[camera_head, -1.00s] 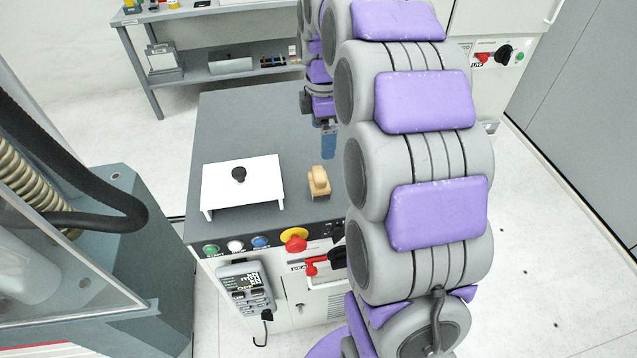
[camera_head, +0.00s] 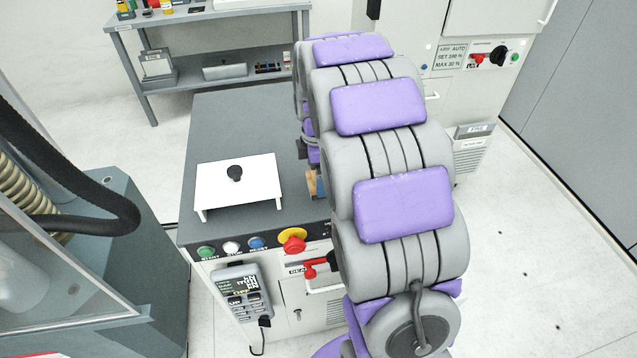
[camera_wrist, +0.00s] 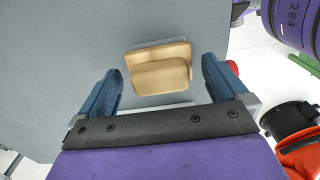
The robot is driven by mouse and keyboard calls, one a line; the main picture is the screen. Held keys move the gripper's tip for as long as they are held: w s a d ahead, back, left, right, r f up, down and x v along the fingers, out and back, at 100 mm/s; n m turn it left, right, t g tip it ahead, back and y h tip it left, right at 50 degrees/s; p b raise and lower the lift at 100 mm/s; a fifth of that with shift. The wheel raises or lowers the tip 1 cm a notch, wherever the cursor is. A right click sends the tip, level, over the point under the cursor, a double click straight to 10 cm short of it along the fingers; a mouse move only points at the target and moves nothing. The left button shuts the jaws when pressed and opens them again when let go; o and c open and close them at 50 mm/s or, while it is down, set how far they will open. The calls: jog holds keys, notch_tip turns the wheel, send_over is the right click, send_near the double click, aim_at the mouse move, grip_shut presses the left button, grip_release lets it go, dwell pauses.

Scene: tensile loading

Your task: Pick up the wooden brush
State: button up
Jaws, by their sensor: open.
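The wooden brush (camera_wrist: 158,72) lies on the grey top of the machine cabinet (camera_wrist: 60,60). In the wrist view it shows between and just beyond the two blue fingertips of my gripper (camera_wrist: 162,88), which is open and empty. The fingers stand to its left and right with a gap on both sides. In the head view only a sliver of the brush (camera_head: 311,185) shows, because my arm covers the rest. My gripper is mostly hidden behind the arm there.
A white stand with a black knob (camera_head: 236,190) sits left of the brush. A red and yellow emergency button (camera_head: 292,240) and a red switch (camera_head: 312,268) are on the cabinet front. A shelf (camera_head: 210,70) stands behind. The cabinet top behind the white stand is clear.

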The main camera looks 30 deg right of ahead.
jog(key=shift+a+f, duration=0.2)
jog(key=shift+f, duration=0.45)
jog(key=shift+a+f, duration=0.15)
jog(key=shift+f, duration=0.45)
jog(key=shift+d, duration=0.35)
jog(key=shift+c, duration=0.2)
jog(key=shift+d, duration=0.25)
jog(key=c, duration=0.3)
jog(key=shift+c, duration=0.7)
jog(key=shift+a, duration=0.45)
jog(key=c, duration=0.4)
